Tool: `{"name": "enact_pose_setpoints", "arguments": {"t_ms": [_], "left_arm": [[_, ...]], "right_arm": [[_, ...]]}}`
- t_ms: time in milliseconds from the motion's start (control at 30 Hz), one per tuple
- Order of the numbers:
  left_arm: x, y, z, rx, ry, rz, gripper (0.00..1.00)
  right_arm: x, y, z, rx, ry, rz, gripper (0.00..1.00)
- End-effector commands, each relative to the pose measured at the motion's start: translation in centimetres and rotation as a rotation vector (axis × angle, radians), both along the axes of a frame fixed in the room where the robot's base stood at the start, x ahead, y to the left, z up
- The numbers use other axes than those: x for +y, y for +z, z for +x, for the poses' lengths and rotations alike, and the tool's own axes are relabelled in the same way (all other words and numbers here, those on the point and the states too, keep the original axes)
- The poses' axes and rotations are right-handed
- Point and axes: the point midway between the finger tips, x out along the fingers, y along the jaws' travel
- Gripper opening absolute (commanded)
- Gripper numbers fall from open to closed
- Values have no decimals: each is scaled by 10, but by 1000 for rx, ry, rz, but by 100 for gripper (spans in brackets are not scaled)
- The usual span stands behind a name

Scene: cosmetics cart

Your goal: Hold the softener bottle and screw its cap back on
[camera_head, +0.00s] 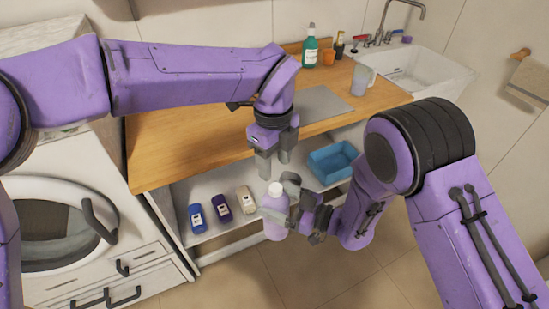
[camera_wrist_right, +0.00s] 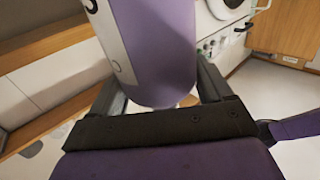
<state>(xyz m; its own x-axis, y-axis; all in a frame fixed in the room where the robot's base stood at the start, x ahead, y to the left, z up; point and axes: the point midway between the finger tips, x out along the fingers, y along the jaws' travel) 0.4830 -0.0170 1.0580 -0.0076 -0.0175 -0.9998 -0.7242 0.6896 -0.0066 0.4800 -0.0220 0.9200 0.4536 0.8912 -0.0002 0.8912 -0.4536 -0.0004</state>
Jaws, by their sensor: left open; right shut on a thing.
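The softener bottle (camera_head: 273,226) is lilac and held roughly upright in front of the cart's lower shelf. Its white top (camera_head: 275,189) faces up; I cannot tell whether this is a seated cap, or how tight it is. My right gripper (camera_head: 282,203) is shut around the bottle's upper body. In the right wrist view the lilac bottle (camera_wrist_right: 160,45), with a white label panel, sits between the two fingers. My left gripper (camera_head: 273,163) points down with open, empty-looking fingers just above the white top, apart from it.
The wooden counter (camera_head: 170,140) lies behind my left gripper. A washing machine (camera_head: 60,225) stands left.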

Motion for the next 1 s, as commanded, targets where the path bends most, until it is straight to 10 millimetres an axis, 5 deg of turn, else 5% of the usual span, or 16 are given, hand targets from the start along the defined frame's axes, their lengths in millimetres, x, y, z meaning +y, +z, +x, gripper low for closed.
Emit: {"name": "enact_pose_setpoints", "arguments": {"t_ms": [400, 833, 1000], "left_arm": [[-1, -64, -1, 3, -2, 1, 53], [-1, -77, -1, 1, -1, 1, 53], [-1, -76, -1, 1, -1, 1, 1]], "right_arm": [[0, 1, 0, 0, 0, 1, 0], [0, 1, 0, 0, 0, 1, 0], [0, 1, 0, 0, 0, 1, 0]]}}
